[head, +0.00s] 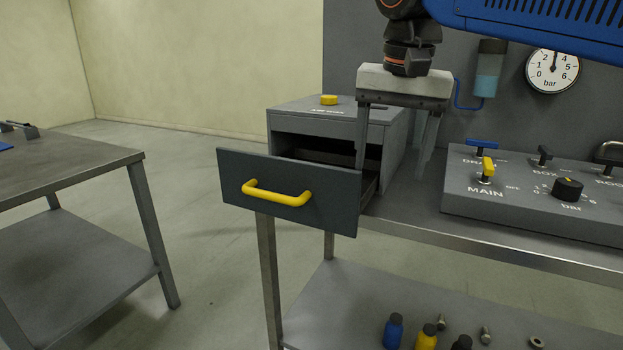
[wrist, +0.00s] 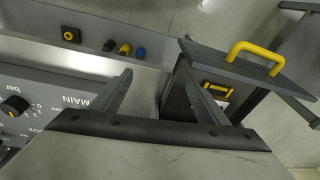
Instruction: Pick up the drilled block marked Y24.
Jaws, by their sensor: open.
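No block marked Y24 can be made out in either view. My gripper (head: 392,168) is open, pointing down, over the bench beside the right side of a pulled-out drawer (head: 288,192). Its two fingers are apart with nothing between them, also in the wrist view (wrist: 156,68). The drawer has a dark front and a yellow handle (head: 276,194); its inside is mostly hidden in the head view. In the wrist view a small yellow item (wrist: 217,88) shows behind the drawer front (wrist: 232,67); I cannot tell whether it lies inside the drawer.
The grey cabinet (head: 300,122) has a yellow knob (head: 329,99) on top. A control panel (head: 540,205) with valves and a dial stands at right. The lower shelf (head: 330,300) holds blue, yellow and black bottles and metal parts. Another table (head: 85,170) stands left across open floor.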

